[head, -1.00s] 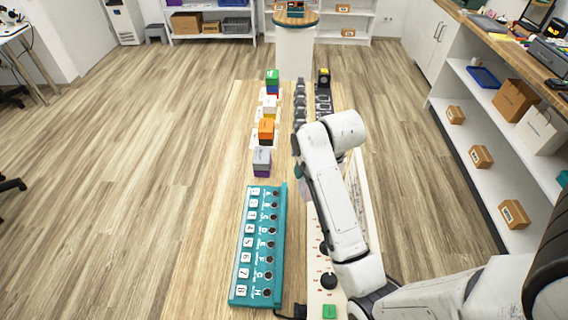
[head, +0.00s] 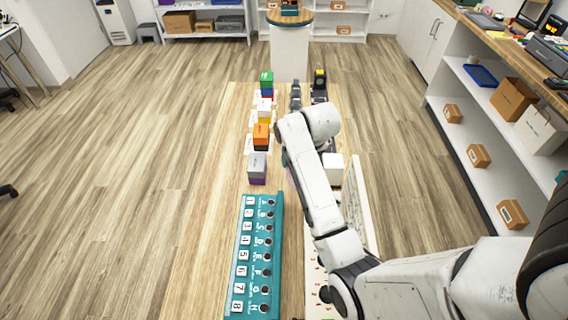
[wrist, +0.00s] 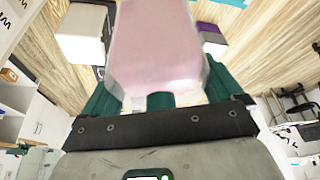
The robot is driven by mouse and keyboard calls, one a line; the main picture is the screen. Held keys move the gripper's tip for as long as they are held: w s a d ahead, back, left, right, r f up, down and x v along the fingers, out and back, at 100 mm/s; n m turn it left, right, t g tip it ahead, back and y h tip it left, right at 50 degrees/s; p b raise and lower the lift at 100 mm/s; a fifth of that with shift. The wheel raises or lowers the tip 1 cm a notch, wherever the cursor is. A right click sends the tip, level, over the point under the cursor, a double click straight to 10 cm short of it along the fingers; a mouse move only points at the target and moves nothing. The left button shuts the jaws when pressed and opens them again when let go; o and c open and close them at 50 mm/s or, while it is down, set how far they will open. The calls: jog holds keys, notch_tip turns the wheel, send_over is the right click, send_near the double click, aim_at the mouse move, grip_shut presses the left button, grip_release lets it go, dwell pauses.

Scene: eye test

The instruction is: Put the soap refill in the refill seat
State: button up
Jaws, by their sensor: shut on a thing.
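The soap refill (wrist: 155,45) is a pale pink, translucent block in the wrist view. My gripper (wrist: 162,88) has its dark green fingers on both sides of the refill and is shut on it. The refill's far end runs out of the top of the wrist view. In the head view my arm hides the gripper and most or all of the refill. I cannot make out the refill seat in either view.
A teal lettered and numbered rack (head: 248,262) lies at the table's near left. Coloured block stacks (head: 260,140) stand behind it. A white block (head: 333,168) stands right of my arm, near a white panel (head: 362,205). Dark items (head: 319,88) stand at the back.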

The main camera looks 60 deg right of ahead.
jog(key=w+d+f+b, duration=0.3)
jog(key=w+f+b, duration=0.3)
jog(key=f, duration=0.4)
jog(key=shift+w+f, duration=0.15)
jog(key=shift+w, duration=0.55)
jog(key=shift+f, duration=0.2)
jog(key=o, duration=0.8)
jog(key=shift+r, duration=0.15)
